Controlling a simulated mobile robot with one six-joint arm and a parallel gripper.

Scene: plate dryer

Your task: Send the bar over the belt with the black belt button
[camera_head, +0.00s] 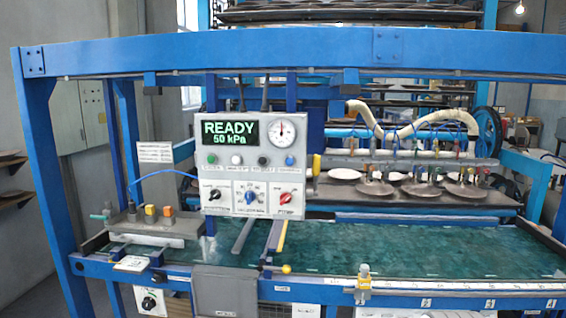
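The control panel (226,181) hangs from the blue frame, left of centre. Its display (231,133) reads READY 50 kPa. Below the display is a row of buttons: green (212,159), white (237,160), black (262,160) and blue (289,160). Their labels are too small to read. The bar (400,154) with pale hoses and coloured fittings is at the right, behind the green belt (400,250). Several round plates lie beneath the bar, on a dark surface; I cannot tell whether the bar touches them. My gripper is not in view.
A blue top beam (290,52) and a left post (50,190) frame the panel. Below the buttons are black (215,195), blue (250,197) and red (286,198) knobs. A grey box with coloured buttons (150,222) stands at the left. The belt's right part is bare.

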